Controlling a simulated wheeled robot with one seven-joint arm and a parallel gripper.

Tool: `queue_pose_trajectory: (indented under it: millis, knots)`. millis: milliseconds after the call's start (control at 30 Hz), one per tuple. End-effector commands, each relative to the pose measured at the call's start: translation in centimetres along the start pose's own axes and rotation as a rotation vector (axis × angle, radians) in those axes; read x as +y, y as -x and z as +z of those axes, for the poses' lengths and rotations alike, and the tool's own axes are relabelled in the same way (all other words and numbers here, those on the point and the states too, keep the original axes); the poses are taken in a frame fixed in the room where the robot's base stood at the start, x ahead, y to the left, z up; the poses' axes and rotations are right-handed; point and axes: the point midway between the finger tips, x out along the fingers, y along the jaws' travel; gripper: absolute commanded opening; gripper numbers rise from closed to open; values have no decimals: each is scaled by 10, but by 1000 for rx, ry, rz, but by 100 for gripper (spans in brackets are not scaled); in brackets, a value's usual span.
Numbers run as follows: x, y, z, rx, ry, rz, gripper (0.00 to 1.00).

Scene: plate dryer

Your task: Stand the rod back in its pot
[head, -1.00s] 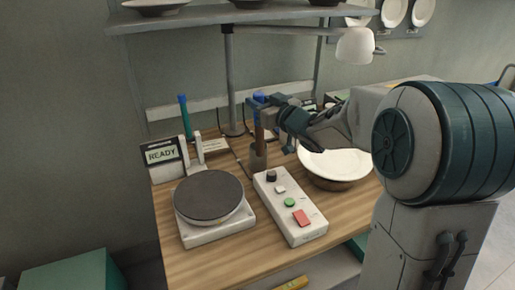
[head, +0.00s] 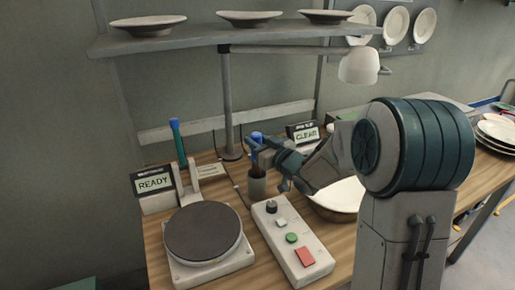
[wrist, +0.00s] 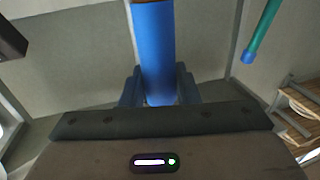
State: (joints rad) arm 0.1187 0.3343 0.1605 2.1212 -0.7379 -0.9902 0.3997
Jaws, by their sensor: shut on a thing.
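My gripper (head: 260,150) is shut on the rod. The rod has a blue upper part (head: 256,137) and a brown lower part, and it stands about upright. In the wrist view its blue part (wrist: 153,50) rises between my fingers (wrist: 158,88). The small grey pot (head: 257,186) is directly under the gripper, on the wooden bench. The rod's lower end meets the pot's mouth and seems to be inside it; its tip is hidden.
A teal rod (head: 178,142) stands at the back left, beside the READY sign (head: 154,183). A round dark plate device (head: 203,232) and a button box (head: 290,243) are in front. A white bowl (head: 338,197) is right of the pot. A shelf (head: 215,36) hangs above.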

Motion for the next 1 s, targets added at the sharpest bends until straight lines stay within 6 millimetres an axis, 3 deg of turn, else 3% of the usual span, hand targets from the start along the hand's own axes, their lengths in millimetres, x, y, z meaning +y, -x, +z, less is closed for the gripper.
queue_pose_trajectory:
  millis: [133, 500, 533, 600, 1000]
  knots:
    - [0, 0, 19, -2, -1, 1, 0]
    - [1, 0, 24, 0, 1, 1, 0]
    - [1, 0, 22, -1, 0, 1, 36]
    - [1, 0, 22, -1, 0, 1, 50]
    - [1, 3, 17, -1, 0, 2, 50]
